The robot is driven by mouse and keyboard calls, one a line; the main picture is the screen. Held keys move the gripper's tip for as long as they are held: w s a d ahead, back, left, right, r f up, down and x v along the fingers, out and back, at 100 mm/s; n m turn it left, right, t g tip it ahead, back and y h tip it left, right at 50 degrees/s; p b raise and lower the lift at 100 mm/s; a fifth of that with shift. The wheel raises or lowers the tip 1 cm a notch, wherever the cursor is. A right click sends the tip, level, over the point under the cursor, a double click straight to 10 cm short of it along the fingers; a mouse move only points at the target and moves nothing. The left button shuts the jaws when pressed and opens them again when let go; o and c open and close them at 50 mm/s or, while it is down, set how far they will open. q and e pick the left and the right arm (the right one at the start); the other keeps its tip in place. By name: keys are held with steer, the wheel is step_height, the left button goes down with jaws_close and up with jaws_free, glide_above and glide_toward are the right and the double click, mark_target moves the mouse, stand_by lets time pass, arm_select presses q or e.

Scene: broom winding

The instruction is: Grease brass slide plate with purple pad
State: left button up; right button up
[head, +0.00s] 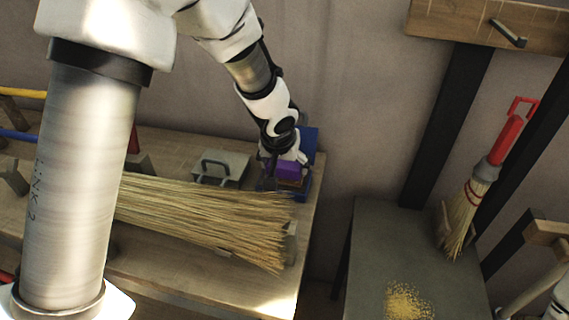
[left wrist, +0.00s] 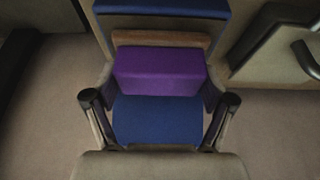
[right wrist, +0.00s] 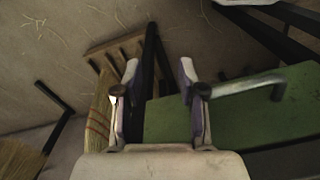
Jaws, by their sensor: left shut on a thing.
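The purple pad (head: 288,170) is at the right end of the workbench, and it also shows in the left wrist view (left wrist: 160,72). My left gripper (head: 284,160) is shut on it, with a finger at each side. A blue face (left wrist: 158,118) lies between the fingers, nearer the wrist camera. A brown strip (left wrist: 165,39) shows just beyond the pad; I cannot tell whether it is the brass slide plate or part of the pad. A blue piece (head: 309,148) stands behind the gripper. My right gripper (right wrist: 160,75) is open and empty.
A broom head of long straw (head: 205,215) lies across the wooden bench (head: 265,297). A grey piece with a dark handle (head: 218,167) stands left of the pad. A red-handled broom (head: 490,165) leans at right by a grey table (head: 375,245) with yellow crumbs. A green surface (right wrist: 235,105) is near my right gripper.

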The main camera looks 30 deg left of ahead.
mark_target(285, 163)
arm_select(q)
step_height(285, 163, up, 7)
steer(key=p, duration=0.6)
stand_by(0.7)
